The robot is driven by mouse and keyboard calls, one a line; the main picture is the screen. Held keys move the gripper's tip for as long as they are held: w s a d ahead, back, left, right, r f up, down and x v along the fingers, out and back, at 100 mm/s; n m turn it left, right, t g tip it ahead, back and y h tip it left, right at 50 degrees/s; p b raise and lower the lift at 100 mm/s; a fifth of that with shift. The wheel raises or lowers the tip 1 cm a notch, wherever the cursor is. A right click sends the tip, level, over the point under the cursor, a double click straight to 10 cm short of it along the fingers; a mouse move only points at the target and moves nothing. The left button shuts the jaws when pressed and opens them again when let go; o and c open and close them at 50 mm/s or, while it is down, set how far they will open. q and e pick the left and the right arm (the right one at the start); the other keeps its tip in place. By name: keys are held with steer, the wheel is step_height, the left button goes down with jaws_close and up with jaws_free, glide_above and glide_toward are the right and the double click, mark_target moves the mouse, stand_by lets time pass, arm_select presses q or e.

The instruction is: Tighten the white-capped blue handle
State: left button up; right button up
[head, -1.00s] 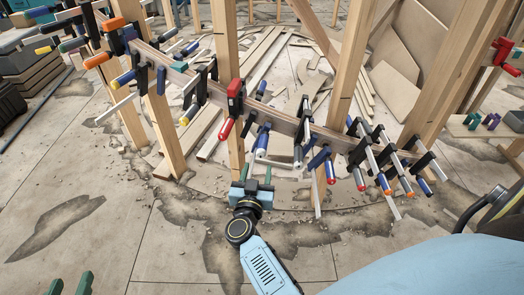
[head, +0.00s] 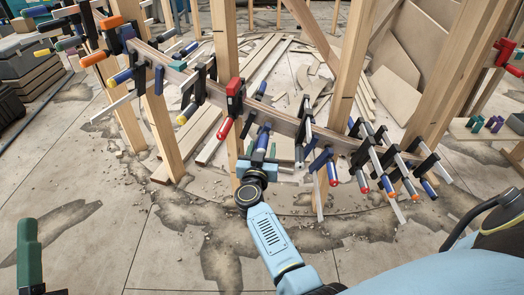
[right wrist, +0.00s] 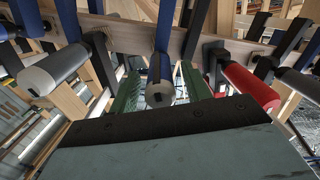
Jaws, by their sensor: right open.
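The blue handle (head: 262,142) belongs to a clamp on the curved wooden stringer (head: 285,122), in the middle of the head view. In the right wrist view the blue handle (right wrist: 159,68) points at the camera with its whitish end cap (right wrist: 159,95) showing. My right gripper (head: 259,160) is right at it. Its two green fingers (right wrist: 160,78) are open, one on each side of the handle, with gaps visible. The fingers partly hide the handle in the head view. My left gripper (head: 29,250) shows as green finger parts at the lower left, far from the stringer; its opening is unclear.
A grey-white handle (right wrist: 54,70) and a red handle (right wrist: 250,88) flank the blue one closely. Several more clamps line the stringer. Wooden posts (head: 222,60) stand close by. The floor (head: 160,240) in front is mostly clear, with scattered debris.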

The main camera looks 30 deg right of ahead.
steer(key=shift+w, duration=0.1)
steer(key=c, duration=1)
